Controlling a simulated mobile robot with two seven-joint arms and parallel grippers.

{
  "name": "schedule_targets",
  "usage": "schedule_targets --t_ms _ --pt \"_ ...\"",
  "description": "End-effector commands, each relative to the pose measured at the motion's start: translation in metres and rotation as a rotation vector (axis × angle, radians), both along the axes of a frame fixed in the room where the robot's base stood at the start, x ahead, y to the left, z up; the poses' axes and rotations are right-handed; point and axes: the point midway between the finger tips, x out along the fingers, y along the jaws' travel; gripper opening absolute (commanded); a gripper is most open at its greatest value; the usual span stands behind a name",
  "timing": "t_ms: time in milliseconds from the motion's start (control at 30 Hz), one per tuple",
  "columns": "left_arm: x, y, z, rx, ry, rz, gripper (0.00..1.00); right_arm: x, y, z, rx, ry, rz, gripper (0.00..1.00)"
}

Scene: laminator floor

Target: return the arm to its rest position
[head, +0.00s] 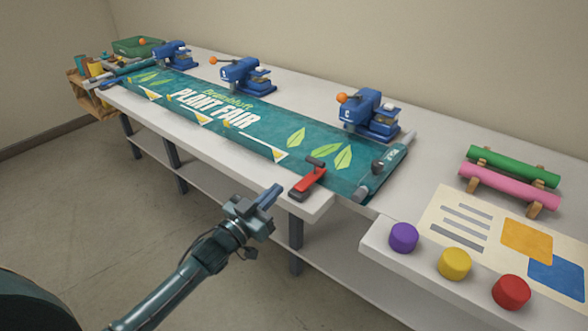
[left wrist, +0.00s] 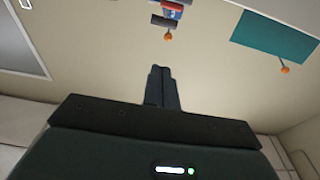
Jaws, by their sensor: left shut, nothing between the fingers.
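My left arm comes in from the bottom left of the head view. Its gripper (head: 268,197) is shut and empty, held in the air in front of the long table's front edge, apart from the table and the banner. The left wrist view shows its two fingers (left wrist: 162,88) together with nothing between them. My right gripper is in neither view.
The white table (head: 455,145) holds a green "Plant Fair" banner (head: 265,140), a red-handled clamp (head: 309,178) and blue presses (head: 370,115). Purple, yellow and red knobs (head: 511,291) stand at the right. The floor (head: 100,210) at left is clear.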

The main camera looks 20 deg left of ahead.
Motion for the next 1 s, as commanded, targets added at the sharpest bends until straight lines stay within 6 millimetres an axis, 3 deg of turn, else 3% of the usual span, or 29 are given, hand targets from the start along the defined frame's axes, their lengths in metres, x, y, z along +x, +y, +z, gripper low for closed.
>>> schedule_targets --t_ms 167,267,367,500,600,700,833,1000 --pt "-0.008 -0.003 -0.006 0.001 0.020 0.004 0.00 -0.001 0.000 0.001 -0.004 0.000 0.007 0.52" --pt "-0.031 -0.016 -0.028 0.014 0.097 0.020 0.00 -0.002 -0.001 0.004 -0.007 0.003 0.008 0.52" --pt "-0.074 -0.035 -0.061 0.043 0.232 0.045 0.00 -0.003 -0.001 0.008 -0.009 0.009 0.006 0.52" --pt "-0.147 -0.059 -0.099 0.105 0.447 0.066 0.00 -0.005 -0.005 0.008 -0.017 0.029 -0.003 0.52" --pt "-0.194 -0.071 -0.114 0.147 0.578 0.066 0.00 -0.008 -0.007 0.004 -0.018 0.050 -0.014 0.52" --pt "-0.228 -0.078 -0.121 0.179 0.673 0.059 0.00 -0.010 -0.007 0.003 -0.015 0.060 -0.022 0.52" --pt "-0.249 -0.082 -0.125 0.200 0.732 0.051 0.00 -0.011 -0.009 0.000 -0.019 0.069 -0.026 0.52" --pt "-0.252 -0.083 -0.127 0.205 0.741 0.050 0.00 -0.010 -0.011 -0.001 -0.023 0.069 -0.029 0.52"
